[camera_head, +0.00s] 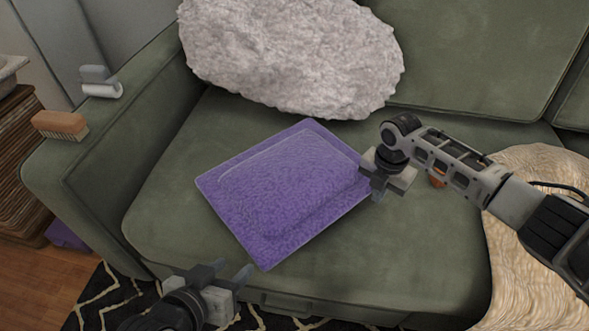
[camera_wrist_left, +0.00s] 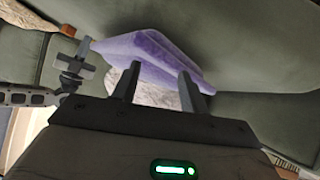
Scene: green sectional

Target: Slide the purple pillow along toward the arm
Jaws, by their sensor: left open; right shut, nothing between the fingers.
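The purple pillow (camera_head: 285,190) lies flat on the green seat cushion, turned at an angle. The sofa arm (camera_head: 130,130) is to its left, with bare seat between them. My right gripper (camera_head: 382,188) is shut with nothing in it, at the pillow's right edge; it looks to be touching or very close to it. My left gripper (camera_head: 229,272) is open and empty in front of the seat's front edge, short of the pillow's near corner. The left wrist view shows the pillow (camera_wrist_left: 150,52) beyond the open left fingers (camera_wrist_left: 157,85) and the right gripper (camera_wrist_left: 75,68) beside it.
A fluffy white pillow (camera_head: 295,55) leans on the backrest behind. A brush (camera_head: 60,125) and a lint roller (camera_head: 100,84) rest on the sofa arm. A cream throw (camera_head: 535,230) covers the seat at right. A small orange object (camera_head: 437,179) is partly hidden behind my right arm.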

